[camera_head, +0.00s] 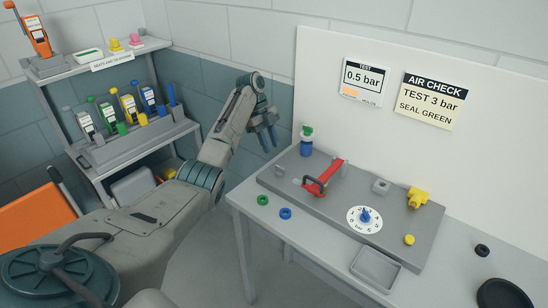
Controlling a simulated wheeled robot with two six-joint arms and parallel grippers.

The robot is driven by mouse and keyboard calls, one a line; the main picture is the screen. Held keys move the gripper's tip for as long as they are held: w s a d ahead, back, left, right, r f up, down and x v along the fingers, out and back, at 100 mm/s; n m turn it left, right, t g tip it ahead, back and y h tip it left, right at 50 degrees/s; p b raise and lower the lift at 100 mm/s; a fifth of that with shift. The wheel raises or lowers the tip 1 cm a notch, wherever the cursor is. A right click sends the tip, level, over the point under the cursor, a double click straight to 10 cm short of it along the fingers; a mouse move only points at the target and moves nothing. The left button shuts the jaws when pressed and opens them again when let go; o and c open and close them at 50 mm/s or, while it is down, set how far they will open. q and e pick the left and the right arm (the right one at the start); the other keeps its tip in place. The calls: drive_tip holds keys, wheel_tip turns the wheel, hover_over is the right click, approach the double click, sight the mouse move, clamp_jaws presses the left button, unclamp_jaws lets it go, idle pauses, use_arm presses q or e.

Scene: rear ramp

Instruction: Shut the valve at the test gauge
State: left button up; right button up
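A white round dial marked "bar" (365,220), with a blue piece at its centre, sits on the grey raised panel (296,188) on the bench. A red lever (324,177) lies slantwise on the panel, left of and behind the dial, with a dark loop near its lower end. It looks like the valve handle. My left gripper (269,138) hangs in the air left of the panel, its blue fingers pointing down. The fingers look apart with nothing between them, and touch neither lever nor dial. My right gripper does not show.
A green-topped bottle (306,141) stands at the panel's back left; a yellow fitting (417,197) sits at its right. Green (263,200) and blue (285,213) rings and a grey tray (375,270) lie in front. A shelf rack (118,62) with coloured tools stands left.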

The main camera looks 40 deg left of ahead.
use_arm(q)
drive_tip(key=p+v, duration=0.1)
drive_tip(key=v, duration=0.2)
drive_tip(key=shift+r+p, duration=0.25)
drive_tip(key=shift+p, duration=0.1)
